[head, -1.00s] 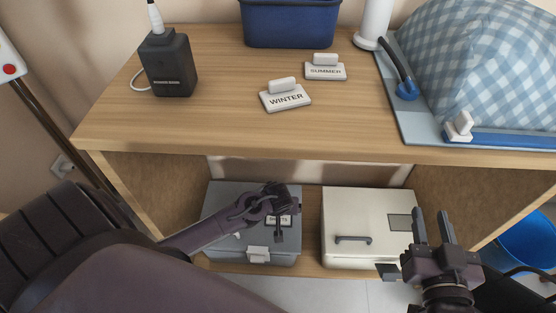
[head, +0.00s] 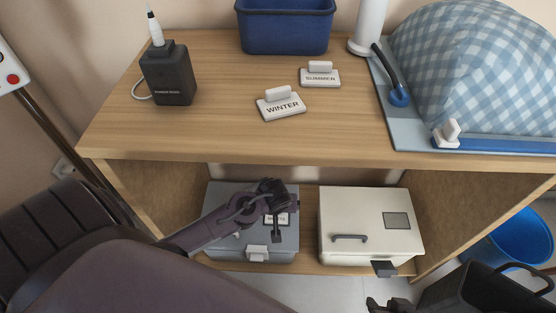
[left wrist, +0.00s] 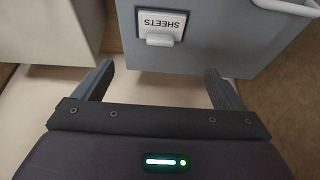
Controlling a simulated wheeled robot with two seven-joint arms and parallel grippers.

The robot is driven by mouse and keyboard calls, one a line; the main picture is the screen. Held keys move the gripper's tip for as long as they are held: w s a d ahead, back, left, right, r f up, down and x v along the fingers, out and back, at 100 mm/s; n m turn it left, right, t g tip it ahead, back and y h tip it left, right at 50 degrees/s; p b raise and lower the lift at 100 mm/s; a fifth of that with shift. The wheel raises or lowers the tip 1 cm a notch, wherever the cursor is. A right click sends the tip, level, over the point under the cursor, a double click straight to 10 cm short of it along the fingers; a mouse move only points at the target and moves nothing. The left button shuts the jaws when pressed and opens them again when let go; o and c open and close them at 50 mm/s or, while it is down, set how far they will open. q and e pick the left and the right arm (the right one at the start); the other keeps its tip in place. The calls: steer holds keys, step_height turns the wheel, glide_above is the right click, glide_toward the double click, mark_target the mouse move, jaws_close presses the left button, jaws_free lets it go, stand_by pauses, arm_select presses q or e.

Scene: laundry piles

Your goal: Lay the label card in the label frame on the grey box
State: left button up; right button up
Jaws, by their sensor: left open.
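A white label card reading SHEETS (left wrist: 160,26), with a white tab, is at the label frame (left wrist: 138,22) on the grey box (left wrist: 210,45) in the left wrist view. It appears to lie inside the frame's dark border. In the head view the grey box (head: 222,205) stands on the lower shelf, and the card (head: 283,219) is partly hidden by my left gripper (head: 276,218). My left gripper (left wrist: 158,85) is open and empty, its fingers apart from the card. My right gripper (head: 388,304) is at the bottom edge, mostly cut off.
A cream box (head: 345,205) with a grey label plate (head: 397,220) stands right of the grey box. WINTER (head: 281,104) and SUMMER (head: 320,76) cards lie on the wooden top (head: 220,130), with a black device (head: 168,75), blue bin (head: 287,28) and checked cloth (head: 470,65).

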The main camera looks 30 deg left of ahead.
arm_select(q)
steer(key=s+d+r+m+h, duration=0.3)
steer(key=s+d+r+m, duration=0.1)
steer(key=d, duration=0.5)
steer(key=s+d+r+m+t+h, duration=0.1)
steer(key=s+d+r+m+h, duration=0.1)
steer(key=s+d+r+m, duration=0.2)
steer(key=s+d+m, duration=0.3)
steer(key=d, duration=0.1)
steer(key=shift+s+d+h, duration=0.3)
steer(key=shift+d+h, duration=0.05)
steer(key=shift+h, duration=0.05)
